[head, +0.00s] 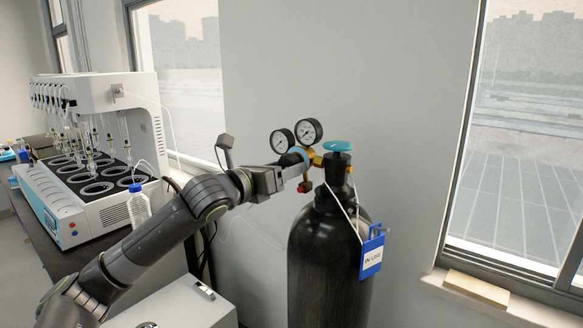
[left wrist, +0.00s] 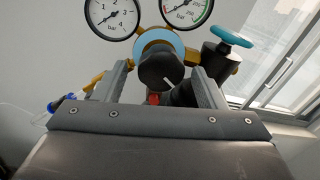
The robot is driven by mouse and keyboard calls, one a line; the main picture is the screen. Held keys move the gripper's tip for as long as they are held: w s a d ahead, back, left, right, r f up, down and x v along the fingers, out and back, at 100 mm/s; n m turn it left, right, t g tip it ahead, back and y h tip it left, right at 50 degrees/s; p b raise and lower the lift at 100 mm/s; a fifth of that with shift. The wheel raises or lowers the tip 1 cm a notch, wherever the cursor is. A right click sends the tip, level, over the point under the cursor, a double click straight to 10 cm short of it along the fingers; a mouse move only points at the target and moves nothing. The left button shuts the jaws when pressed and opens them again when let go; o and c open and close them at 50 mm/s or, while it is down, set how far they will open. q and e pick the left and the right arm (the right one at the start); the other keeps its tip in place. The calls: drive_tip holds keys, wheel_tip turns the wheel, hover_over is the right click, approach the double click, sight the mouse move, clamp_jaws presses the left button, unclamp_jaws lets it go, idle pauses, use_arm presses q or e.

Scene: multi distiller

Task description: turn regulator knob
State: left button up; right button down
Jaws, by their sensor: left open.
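The regulator knob (left wrist: 160,69) is a dark round knob with a white mark, in front of a light blue ring in the left wrist view. In the head view the knob is mostly hidden by my gripper. My left gripper (left wrist: 160,85) is open, with one finger on each side of the knob; contact cannot be told. It also shows at the regulator in the head view (head: 294,174). Two round gauges (head: 308,132) sit above the brass regulator. The black gas cylinder (head: 325,255) stands upright below, with a teal valve wheel (head: 337,146) on top. My right gripper is not in view.
A blue and white "IN USE" tag (head: 372,254) hangs on the cylinder. A white multi distiller (head: 105,115) stands on the dark bench at left, with a blue-capped bottle (head: 138,207) beside it. A wall and window lie behind the cylinder.

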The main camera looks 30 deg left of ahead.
use_arm(q)
drive_tip(key=shift+s+r, duration=0.15)
drive_tip(key=shift+s, duration=0.05)
drive_tip(key=shift+c, duration=0.5)
drive_tip(key=c, duration=0.9)
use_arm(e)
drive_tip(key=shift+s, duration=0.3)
